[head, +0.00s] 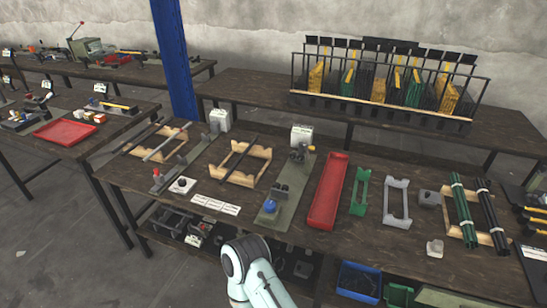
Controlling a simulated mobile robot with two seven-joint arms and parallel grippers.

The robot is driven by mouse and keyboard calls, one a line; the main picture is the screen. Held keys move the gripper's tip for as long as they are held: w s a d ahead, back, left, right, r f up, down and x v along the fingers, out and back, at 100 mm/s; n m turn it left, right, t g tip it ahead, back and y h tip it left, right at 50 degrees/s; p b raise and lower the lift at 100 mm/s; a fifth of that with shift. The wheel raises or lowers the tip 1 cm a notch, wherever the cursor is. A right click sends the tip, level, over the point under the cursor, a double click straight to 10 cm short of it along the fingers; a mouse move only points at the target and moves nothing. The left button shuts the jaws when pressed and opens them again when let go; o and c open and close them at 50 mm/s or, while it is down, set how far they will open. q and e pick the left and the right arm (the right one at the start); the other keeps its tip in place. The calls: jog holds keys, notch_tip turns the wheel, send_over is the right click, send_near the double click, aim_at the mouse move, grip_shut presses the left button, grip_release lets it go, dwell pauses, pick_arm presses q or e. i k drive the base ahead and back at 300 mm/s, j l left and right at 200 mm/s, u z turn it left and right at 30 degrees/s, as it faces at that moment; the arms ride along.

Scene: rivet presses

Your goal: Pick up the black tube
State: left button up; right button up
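Several black tubes (491,216) lie side by side on a wooden cradle (455,232) at the right of the near workbench, beside a set of dark green tubes (464,210). A single dark tube (239,153) lies across the middle wooden cradle. Another dark tube (141,137) lies by the left wooden cradle, next to a grey tube (165,145). Part of an arm of mine, white with a dark joint, shows at the bottom centre, in front of the bench. Neither gripper is in view.
The near workbench (390,237) also bears a long red tray (328,192), a green holder (359,192), a grey holder (397,203) and a press with a blue knob (271,206). A blue bin (358,281) sits below. A blue post (175,60) stands behind.

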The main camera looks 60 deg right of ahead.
aim_at(238, 162)
jog(key=i+l+z, duration=0.1)
jog(key=z, duration=0.3)
jog(key=i+l+z, duration=0.1)
jog(key=z, duration=0.35)
jog(key=i+z, duration=0.15)
jog(key=z, duration=0.25)
jog(key=i+z, duration=0.15)
jog(key=z, duration=0.25)
jog(key=i+j+z, duration=0.2)
jog(key=i, duration=0.3)
jog(key=i+j+z, duration=0.25)
jog(key=i+j, duration=0.15)
jog(key=k+j, duration=0.25)
jog(key=j+u, duration=0.05)
jog(key=j, duration=0.05)
